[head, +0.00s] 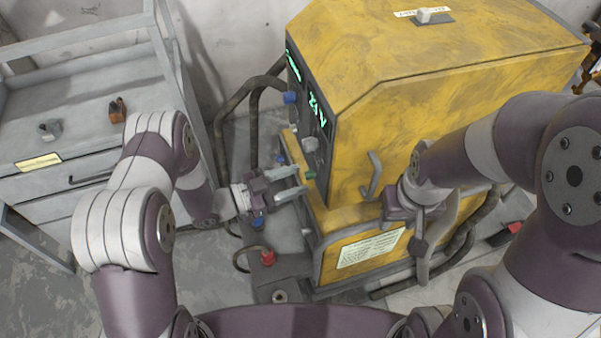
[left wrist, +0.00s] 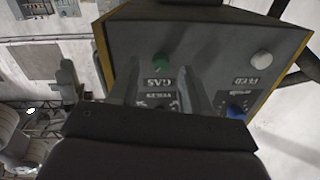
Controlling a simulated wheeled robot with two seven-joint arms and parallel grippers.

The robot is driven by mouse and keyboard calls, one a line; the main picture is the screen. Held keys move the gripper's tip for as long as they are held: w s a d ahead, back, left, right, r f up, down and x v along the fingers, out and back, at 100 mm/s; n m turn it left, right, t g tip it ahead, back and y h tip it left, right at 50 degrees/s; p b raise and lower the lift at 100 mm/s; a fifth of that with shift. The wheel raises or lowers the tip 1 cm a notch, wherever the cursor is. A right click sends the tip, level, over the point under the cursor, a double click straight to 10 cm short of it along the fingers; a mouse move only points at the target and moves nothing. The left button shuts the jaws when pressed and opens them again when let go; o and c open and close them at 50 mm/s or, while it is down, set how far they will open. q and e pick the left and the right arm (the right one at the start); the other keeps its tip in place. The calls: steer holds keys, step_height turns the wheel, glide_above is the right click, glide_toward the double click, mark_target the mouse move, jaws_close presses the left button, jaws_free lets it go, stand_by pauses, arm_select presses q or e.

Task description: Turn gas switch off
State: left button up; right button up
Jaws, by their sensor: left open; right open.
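The gas switch is a green knob (left wrist: 161,63) on a dark grey panel, above an upside-down GAS label in the left wrist view. It also shows small and low on the yellow machine's front panel in the head view (head: 322,176). My left gripper (head: 298,182) is open, its fingers pointing at the panel just left of the green knob. In the left wrist view the two fingers (left wrist: 163,88) reach up on either side of the GAS label, with nothing between them. Contact with the knob cannot be told. My right gripper (head: 418,235) is open and empty in front of the machine's side.
A white knob (left wrist: 261,58) labelled FEED and a blue knob (left wrist: 236,110) sit on the same panel. The yellow machine (head: 440,70) has a side handle (head: 373,176) near my right gripper. Dark hoses (head: 224,125) hang beside the panel. A grey cart (head: 80,90) stands left.

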mark_target(310, 175)
arm_select(q)
steer(key=shift+x, duration=1.1)
steer(key=shift+c, duration=0.3)
jaws_close()
